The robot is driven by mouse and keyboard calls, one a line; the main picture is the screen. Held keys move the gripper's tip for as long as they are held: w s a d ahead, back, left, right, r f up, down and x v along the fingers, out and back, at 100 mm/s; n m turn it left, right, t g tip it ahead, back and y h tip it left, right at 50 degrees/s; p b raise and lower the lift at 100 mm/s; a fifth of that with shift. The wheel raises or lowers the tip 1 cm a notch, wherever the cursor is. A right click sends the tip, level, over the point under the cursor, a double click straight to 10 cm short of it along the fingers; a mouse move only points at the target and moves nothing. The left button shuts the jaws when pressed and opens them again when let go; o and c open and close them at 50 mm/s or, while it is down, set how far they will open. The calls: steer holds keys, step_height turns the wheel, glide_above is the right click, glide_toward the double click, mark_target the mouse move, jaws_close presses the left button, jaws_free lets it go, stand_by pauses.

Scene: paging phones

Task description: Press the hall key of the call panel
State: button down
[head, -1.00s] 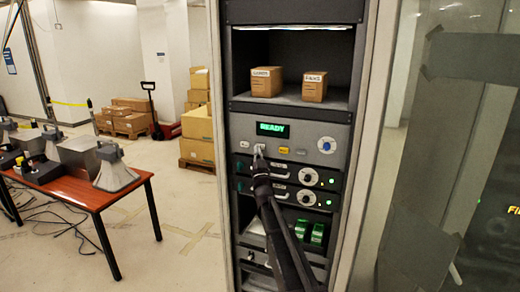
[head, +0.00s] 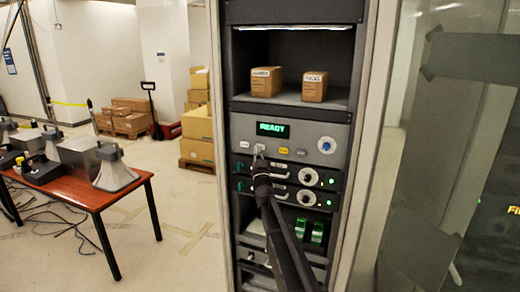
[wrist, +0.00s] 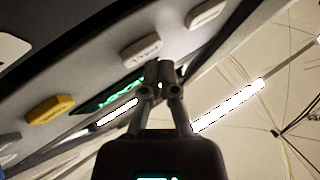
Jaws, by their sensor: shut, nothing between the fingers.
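The call panel (head: 240,127) is a grey unit in the rack, with a green display (head: 272,130) reading READY. Below the display is a row of keys: a pale key at left (head: 244,144), a second pale key (head: 260,148), a yellow key (head: 284,150) and a grey key (head: 301,152). Their labels are too small to read, so I cannot tell which is hall. My gripper (head: 259,155) is shut and empty, just at the second pale key. In the wrist view my fingertips (wrist: 166,68) are close beside that key (wrist: 142,48); contact is unclear.
A blue dial (head: 326,145) sits at the panel's right. Cardboard boxes (head: 266,82) stand on the shelf above. A red-brown table (head: 92,196) with horn speakers is at left. Glass doors are at right.

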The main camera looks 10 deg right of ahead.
steer(key=shift+w+d, duration=0.25)
steer(key=shift+w, duration=0.15)
stand_by(0.5)
steer(key=shift+s, duration=0.1)
steer(key=shift+s+a, duration=0.25)
steer(key=shift+s, duration=0.1)
stand_by(0.5)
steer(key=s+a, duration=0.3)
steer(key=s, duration=0.2)
stand_by(0.6)
steer(key=shift+s+f, duration=0.1)
stand_by(2.0)
